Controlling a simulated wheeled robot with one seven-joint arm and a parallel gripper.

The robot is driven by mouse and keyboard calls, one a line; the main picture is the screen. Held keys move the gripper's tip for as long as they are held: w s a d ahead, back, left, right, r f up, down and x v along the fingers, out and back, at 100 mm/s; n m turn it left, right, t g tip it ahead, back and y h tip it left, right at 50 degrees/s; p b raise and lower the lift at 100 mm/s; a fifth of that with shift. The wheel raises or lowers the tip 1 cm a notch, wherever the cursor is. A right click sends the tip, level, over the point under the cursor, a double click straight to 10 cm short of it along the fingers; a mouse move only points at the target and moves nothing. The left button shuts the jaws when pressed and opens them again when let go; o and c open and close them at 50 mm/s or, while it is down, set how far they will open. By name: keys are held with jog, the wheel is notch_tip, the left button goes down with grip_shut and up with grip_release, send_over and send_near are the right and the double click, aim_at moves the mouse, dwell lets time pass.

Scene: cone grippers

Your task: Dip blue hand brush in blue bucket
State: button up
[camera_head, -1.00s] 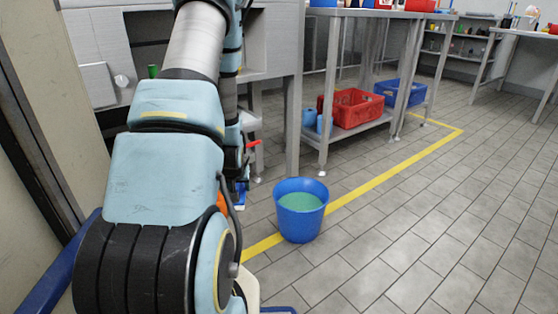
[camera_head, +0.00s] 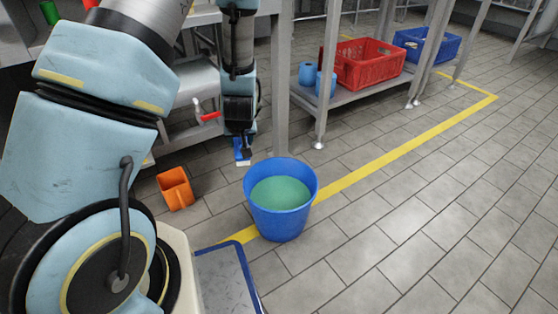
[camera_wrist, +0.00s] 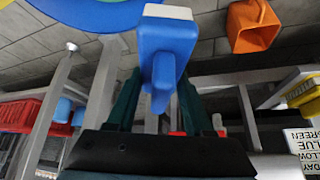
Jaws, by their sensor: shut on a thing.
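The blue bucket (camera_head: 282,215) stands upright on the tiled floor and holds green liquid (camera_head: 281,191). The blue hand brush (camera_head: 241,146), with pale bristles, hangs below my gripper (camera_head: 247,142), just to the left of and behind the bucket's rim. In the wrist view my gripper (camera_wrist: 155,100) is shut on the handle of the blue hand brush (camera_wrist: 166,45), and the bristles point away from me. Part of the blue bucket (camera_wrist: 105,14) shows at the top left of the wrist view. The brush looks apart from the bucket.
An orange scoop-like container (camera_head: 175,189) lies on the floor left of the bucket. A metal table leg (camera_head: 281,90) rises behind the bucket. A red crate (camera_head: 372,65) and a blue crate (camera_head: 428,45) sit on a low shelf. The floor to the right is clear.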

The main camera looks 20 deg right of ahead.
jog(key=s+d+f+h+b, duration=0.1)
jog(key=s+d+f+b, duration=0.1)
jog(key=s+d, duration=0.65)
notch_tip(320, 180, down, 15)
jog(key=b, duration=1.1)
jog(key=shift+w+d+m, duration=0.4)
jog(key=shift+w+d, duration=0.05)
jog(key=shift+r, duration=0.1)
notch_tip(320, 180, up, 13)
jog(key=p, duration=1.2)
jog(key=shift+p, duration=0.4)
dwell(0.5)
notch_tip(320, 180, up, 4)
jog(key=p, duration=0.4)
